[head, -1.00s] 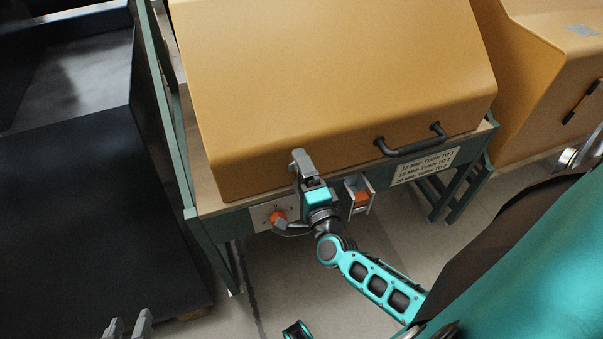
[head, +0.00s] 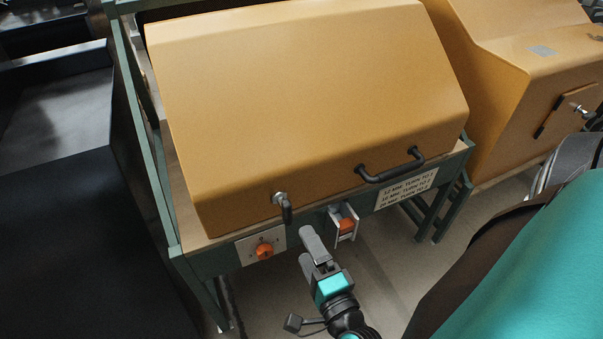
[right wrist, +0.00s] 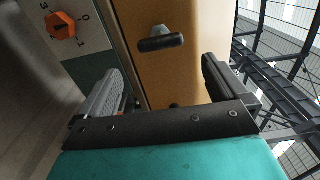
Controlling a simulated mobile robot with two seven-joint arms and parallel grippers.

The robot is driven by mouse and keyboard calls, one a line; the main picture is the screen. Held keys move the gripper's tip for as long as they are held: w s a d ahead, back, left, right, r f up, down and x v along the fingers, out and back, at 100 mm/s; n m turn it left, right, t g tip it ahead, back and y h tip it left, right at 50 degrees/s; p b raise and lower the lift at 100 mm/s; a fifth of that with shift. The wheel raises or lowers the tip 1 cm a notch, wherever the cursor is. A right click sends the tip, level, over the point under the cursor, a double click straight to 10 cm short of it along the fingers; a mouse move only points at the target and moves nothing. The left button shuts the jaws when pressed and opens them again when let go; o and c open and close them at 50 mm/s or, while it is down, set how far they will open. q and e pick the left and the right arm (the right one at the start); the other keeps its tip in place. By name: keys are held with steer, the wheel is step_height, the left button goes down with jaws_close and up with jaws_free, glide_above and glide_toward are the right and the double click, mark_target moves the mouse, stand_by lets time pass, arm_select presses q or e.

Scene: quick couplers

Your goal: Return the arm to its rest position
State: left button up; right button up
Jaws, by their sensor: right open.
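My right gripper (head: 309,251) is in front of the orange hood's lower edge in the head view, open and with nothing between its fingers. In the right wrist view its two fingers (right wrist: 160,88) stand wide apart, with the hood (right wrist: 140,20) and its black latch handle (right wrist: 161,43) beyond them. In the head view that latch handle (head: 285,207) hangs down on the hood front, apart from the gripper. My left gripper is not in view.
The orange hood (head: 300,90) sits closed on a green-framed bench. Below it are an orange rotary knob (head: 264,251), a small bracket with an orange part (head: 346,226) and a label (head: 407,187). A dark surface (head: 80,220) stands at left. Open floor (head: 385,270) lies in front.

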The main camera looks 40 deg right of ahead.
steer(key=shift+s, duration=0.2)
stand_by(0.4)
steer(key=a+r+n+g+y+p, duration=0.3)
steer(key=n+p, duration=0.2)
steer(key=n, duration=0.6)
steer(key=a+r+n+g+y+p, duration=0.3)
steer(key=n+p, duration=0.1)
steer(key=n, duration=0.8)
steer(key=shift+g+p, duration=0.3)
steer(key=shift+p, duration=0.1)
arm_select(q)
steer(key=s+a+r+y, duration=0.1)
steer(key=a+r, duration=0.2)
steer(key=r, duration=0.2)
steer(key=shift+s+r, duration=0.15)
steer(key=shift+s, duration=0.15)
arm_select(e)
steer(key=shift+f, duration=0.2)
steer(key=shift+c, duration=0.2)
